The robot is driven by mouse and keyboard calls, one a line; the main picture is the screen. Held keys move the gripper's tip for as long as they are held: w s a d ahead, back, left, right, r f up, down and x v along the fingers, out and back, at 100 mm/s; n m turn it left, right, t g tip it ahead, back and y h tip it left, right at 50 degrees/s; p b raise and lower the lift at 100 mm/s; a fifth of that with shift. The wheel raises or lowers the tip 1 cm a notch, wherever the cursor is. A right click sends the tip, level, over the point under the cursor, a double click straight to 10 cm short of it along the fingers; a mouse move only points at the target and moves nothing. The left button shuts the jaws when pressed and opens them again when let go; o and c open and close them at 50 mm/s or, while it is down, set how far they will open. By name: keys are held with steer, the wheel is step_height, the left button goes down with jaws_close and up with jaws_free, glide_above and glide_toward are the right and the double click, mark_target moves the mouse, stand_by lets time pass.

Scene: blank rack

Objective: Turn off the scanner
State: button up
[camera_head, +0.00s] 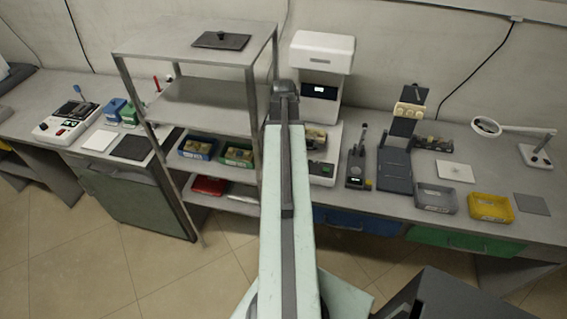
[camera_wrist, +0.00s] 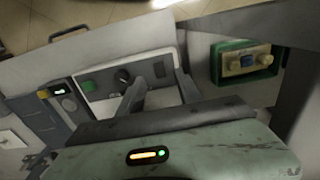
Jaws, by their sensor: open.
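The tall white machine (camera_head: 322,52) at the back wall is the likely scanner. It has a small lit display on its upper part, and its middle is partly hidden by my arm. Its lower front shows a green button (camera_head: 319,168). Contact cannot be told. In the head view the fingers are hidden behind my arm.
A metal shelf rack (camera_head: 200,95) stands close on the left, with a green bin (camera_head: 238,155), also at right in the wrist view (camera_wrist: 220,62). A small device with a display (camera_head: 357,165) stands close on the right. Grey (camera_head: 436,198) and yellow (camera_head: 491,208) bins stand farther right.

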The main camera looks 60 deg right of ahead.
steer(key=f+b, duration=0.2)
steer(key=f, duration=0.1)
steer(key=f+b, duration=0.2)
steer(key=f, duration=0.1)
steer(key=shift+s+d+b, duration=0.1)
steer(key=shift+s+b, duration=0.1)
steer(key=shift+b, duration=0.15)
steer(key=shift+r, duration=0.15)
